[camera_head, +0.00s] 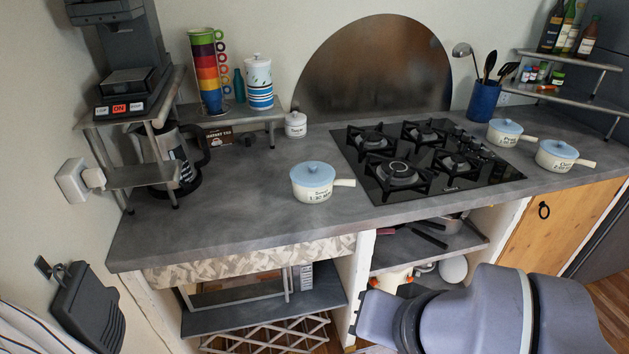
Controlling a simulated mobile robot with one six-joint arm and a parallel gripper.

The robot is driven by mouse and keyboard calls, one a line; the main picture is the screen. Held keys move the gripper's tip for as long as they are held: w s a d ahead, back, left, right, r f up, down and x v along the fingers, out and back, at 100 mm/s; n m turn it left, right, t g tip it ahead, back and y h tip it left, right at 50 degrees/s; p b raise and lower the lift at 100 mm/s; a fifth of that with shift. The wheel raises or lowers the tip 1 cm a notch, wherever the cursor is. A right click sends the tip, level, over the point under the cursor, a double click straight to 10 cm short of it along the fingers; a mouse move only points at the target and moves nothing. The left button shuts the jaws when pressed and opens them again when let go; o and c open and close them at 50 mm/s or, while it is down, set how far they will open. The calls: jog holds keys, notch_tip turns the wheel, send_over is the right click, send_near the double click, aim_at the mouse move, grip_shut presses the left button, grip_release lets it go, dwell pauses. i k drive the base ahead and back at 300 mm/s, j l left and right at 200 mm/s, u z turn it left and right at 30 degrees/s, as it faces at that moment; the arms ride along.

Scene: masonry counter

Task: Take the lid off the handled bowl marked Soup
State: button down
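Three cream handled bowls with pale blue lids stand on the grey counter. The nearest handled bowl (313,195) is left of the hob, with its handle pointing right; its small dark lettering seems to start "Sou" with "1:30" below. Its blue lid (313,174) with a knob sits on top. A second bowl (504,138) and a third bowl (556,163) stand right of the hob, both lidded; their markings seem to be other words, too small to be sure. My arm shows at the lower right, in front of the counter; my gripper's fingers are not visible.
The black gas hob (480,181) lies right of the nearest bowl. A small white jar (296,125) stands behind it. A shelf with stacked mugs (207,70) and a dark kettle (187,160) are to the left. Counter (240,215) left of the bowl is clear.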

aim_at(309, 174)
jog(key=i+j+z, duration=0.15)
jog(key=i+j, duration=0.25)
jog(key=i, duration=0.3)
jog(key=i+j+z, duration=0.15)
jog(key=i+j, duration=0.35)
jog(key=i, duration=0.15)
